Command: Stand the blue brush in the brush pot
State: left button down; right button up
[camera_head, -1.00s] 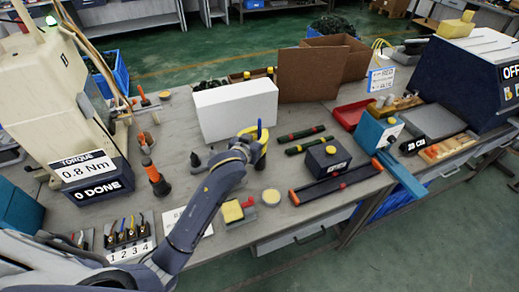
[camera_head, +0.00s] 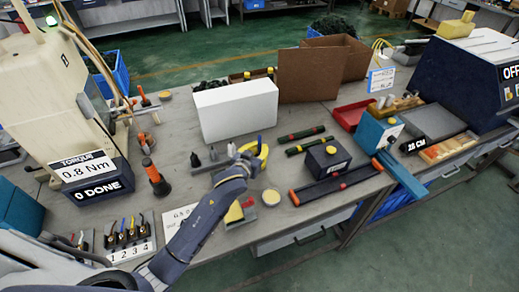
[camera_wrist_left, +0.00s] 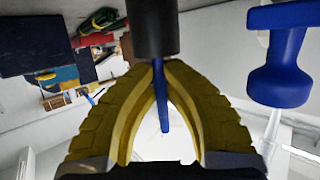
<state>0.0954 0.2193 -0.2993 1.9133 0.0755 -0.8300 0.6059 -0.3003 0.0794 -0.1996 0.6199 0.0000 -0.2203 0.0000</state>
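My left gripper (camera_head: 262,155) has yellow fingers and is over the middle of the bench. It is shut on the blue brush, whose blue stem rises above the fingers (camera_head: 259,144). In the left wrist view the thin blue stem (camera_wrist_left: 160,100) lies between the yellow fingers (camera_wrist_left: 158,68), which close in on it at their tips. A dark cylinder (camera_wrist_left: 155,28) sits at the end of the stem, beyond the fingertips; I cannot tell whether it is the brush pot or part of the brush. I cannot make out the brush pot for sure in the head view. My right gripper is not in view.
Red-and-green sticks (camera_head: 306,133) and a black block (camera_head: 326,160) are to the right.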

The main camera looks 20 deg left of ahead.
pick_arm(q)
jog(key=shift+f, duration=0.1)
jog(key=c, duration=2)
grip_release()
jog(key=shift+f, duration=0.1)
jog(key=o, duration=0.5)
jog(key=shift+c, duration=0.2)
jog(key=shift+r, duration=0.25)
jog(key=v, duration=1.2)
